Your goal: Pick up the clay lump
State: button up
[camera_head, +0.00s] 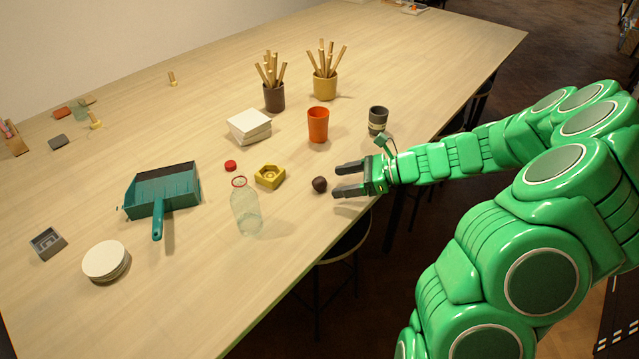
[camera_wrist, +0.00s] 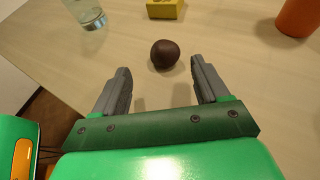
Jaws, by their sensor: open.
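The clay lump (camera_head: 319,184) is a small dark brown ball on the wooden table (camera_head: 210,285), near its front edge. My gripper (camera_head: 335,181) is open, with its two grey fingers pointing left at the lump. In the wrist view the lump (camera_wrist: 165,54) lies just beyond the fingertips, about midway between them. My gripper (camera_wrist: 161,78) holds nothing there, and bare table shows between the fingers.
A yellow block (camera_head: 270,176), a clear bottle (camera_head: 246,207) and a red cap (camera_head: 231,166) lie left of the lump. An orange cup (camera_head: 318,125) and a dark grey cup (camera_head: 378,121) stand behind. A teal dustpan (camera_head: 163,191) lies farther left. A stool (camera_head: 345,243) is below the edge.

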aim_at(326, 182)
jog(key=shift+w+x, duration=0.2)
jog(key=shift+x, duration=1.05)
jog(key=shift+w+x, duration=0.2)
jog(key=shift+x, duration=1.1)
jog(key=shift+r, duration=0.1)
jog(key=c, duration=1.2)
